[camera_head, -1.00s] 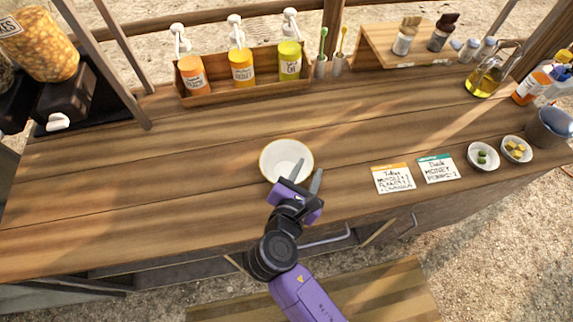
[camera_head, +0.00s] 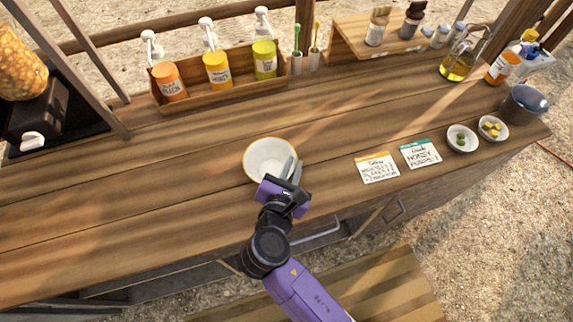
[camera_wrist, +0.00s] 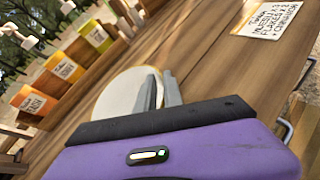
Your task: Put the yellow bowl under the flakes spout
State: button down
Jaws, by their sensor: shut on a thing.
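The bowl (camera_head: 262,155), white inside with a thin yellow rim, stands upright on the wooden counter. My gripper (camera_head: 292,168) is shut on its near right rim, its grey fingers close together. In the wrist view the bowl (camera_wrist: 118,95) shows behind the fingers (camera_wrist: 160,92), partly hidden by them. A clear dispenser of orange flakes (camera_head: 20,65) stands at the far left, partly cut off by the frame. Below it is a black body (camera_head: 38,108) with a white lever or spout end (camera_head: 33,141); the exact outlet is unclear.
A wooden rack (camera_head: 215,92) of orange, yellow and lime pump bottles stands at the back. A wooden post (camera_head: 90,65) stands just right of the dispenser. Two cards (camera_head: 377,168) and two small bowls (camera_head: 462,139) lie to the right. The counter left of the bowl is clear.

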notch_tip(320, 180, up, 20)
jog(key=shift+p, duration=0.45)
